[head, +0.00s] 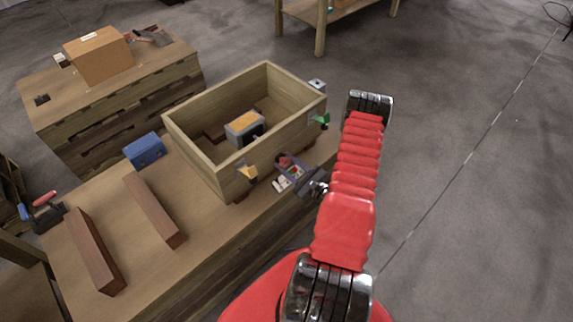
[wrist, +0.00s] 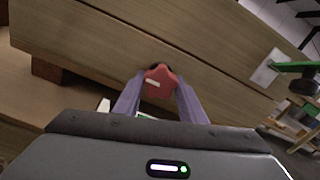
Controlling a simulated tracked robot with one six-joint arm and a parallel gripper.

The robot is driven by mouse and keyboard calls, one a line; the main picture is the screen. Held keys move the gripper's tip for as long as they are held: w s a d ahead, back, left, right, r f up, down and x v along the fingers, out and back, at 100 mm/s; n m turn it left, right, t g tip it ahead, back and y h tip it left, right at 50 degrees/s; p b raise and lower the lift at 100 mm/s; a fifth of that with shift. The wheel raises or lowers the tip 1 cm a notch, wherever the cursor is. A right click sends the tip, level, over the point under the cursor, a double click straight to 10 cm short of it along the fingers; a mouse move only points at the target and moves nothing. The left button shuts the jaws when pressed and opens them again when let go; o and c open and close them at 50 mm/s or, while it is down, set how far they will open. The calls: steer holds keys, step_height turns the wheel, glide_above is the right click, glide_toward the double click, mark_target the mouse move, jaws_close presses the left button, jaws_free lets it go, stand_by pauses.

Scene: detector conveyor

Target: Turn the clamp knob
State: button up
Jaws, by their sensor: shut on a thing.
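The red star-shaped clamp knob (wrist: 160,79) has a small white mark and sits against the wooden wall of the box in the wrist view. My gripper (wrist: 159,90) has its two purple-grey fingers on either side of the knob, shut on it. In the head view the red knob (head: 284,159) shows small at the near side of the open wooden box (head: 205,169), with my gripper (head: 287,164) at it. The clamp's shaft behind the knob is hidden.
A yellow and grey unit (head: 245,127) sits inside the box. A yellow part (head: 248,172) and a green-handled part (head: 320,118) are on the box's near side. A blue case (head: 144,150) and two brown bars (head: 154,209) lie on the bench (head: 113,181).

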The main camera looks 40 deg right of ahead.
steer(key=shift+n, duration=0.6)
steer(key=o, duration=1.1)
steer(key=shift+c, duration=0.2)
steer(key=s, duration=1.3)
steer(key=shift+s+d, duration=0.2)
steer(key=shift+s, duration=0.2)
